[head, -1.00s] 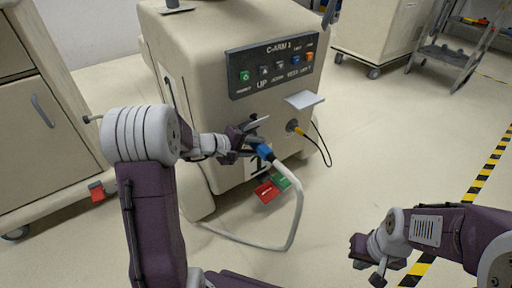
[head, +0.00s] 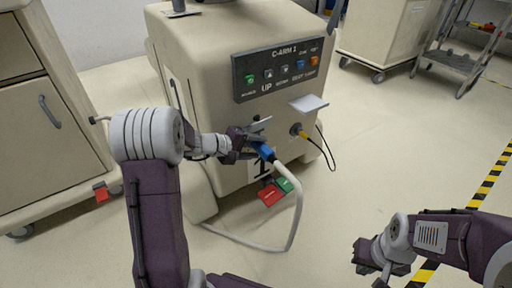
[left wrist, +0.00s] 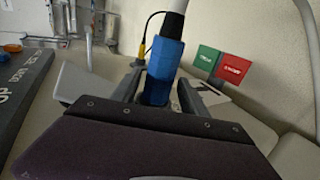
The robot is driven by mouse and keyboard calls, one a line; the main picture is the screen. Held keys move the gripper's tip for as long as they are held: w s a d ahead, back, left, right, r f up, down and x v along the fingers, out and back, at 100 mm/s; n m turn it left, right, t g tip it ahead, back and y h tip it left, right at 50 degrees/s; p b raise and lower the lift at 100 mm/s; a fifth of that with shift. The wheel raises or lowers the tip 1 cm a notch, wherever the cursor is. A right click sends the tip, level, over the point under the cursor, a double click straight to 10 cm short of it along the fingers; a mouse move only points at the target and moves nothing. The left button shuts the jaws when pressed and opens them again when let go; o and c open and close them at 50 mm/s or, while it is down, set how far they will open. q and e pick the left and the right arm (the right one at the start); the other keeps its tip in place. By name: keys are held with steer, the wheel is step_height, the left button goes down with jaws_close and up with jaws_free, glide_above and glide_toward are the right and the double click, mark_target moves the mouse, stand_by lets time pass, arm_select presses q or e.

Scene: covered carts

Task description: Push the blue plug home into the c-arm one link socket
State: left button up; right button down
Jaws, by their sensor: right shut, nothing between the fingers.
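The blue plug (head: 265,152) is at my left gripper (head: 256,144), in front of the beige C-ARM 1 cart (head: 215,60). A thick pale cable (head: 298,200) hangs from the plug. In the left wrist view the blue plug (left wrist: 164,62) stands between the two fingers of my left gripper (left wrist: 160,92), which look closed on its sides. I cannot make out the link socket; my left gripper and arm cover part of the cart's front. My right gripper (head: 374,262) is shut and empty at the lower right, away from the cart.
A yellow plug (head: 302,133) with a black cord sits in the cart's front. A white shelf (head: 309,103) juts out above it. Red (head: 269,196) and green (head: 285,184) tags hang below. Another cart (head: 60,140) stands left.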

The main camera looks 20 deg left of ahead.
arm_select(q)
steer(key=p+v, duration=0.4)
steer(key=v, duration=0.5)
steer(key=shift+p, duration=0.35)
